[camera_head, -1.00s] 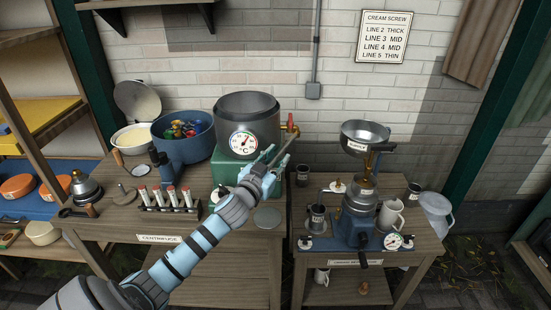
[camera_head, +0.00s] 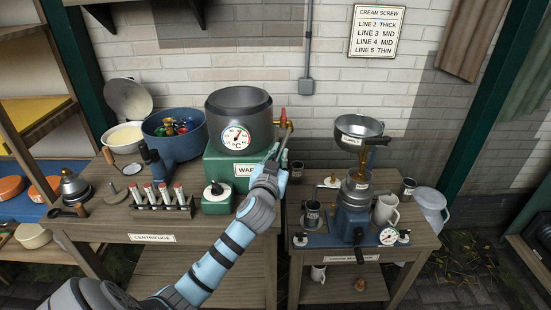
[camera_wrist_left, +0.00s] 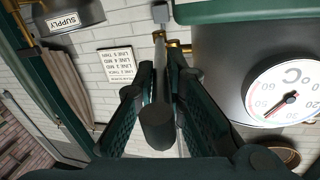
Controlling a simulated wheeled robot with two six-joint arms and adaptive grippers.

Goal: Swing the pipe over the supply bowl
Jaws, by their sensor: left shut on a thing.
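The brass pipe fitting (camera_head: 285,125) with a red tap sits on the right side of the grey warming pot (camera_head: 240,112). It shows partly in the left wrist view (camera_wrist_left: 179,46). A grey bar with a thick dark grip (camera_wrist_left: 157,125) runs beside this fitting. My left gripper (camera_head: 274,153) is shut on the grip, which lies between its fingers in the wrist view. The metal supply bowl (camera_head: 360,127) stands to the right, on top of the separator. Its label shows in the wrist view (camera_wrist_left: 70,18). My right gripper is not in view.
The green warmer box (camera_head: 228,163) is under the pot, with a dial on the pot's front. The blue separator (camera_head: 352,215), mugs and a small dial stand on the right table. A tube rack (camera_head: 162,202) is on the left table. A gap separates the tables.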

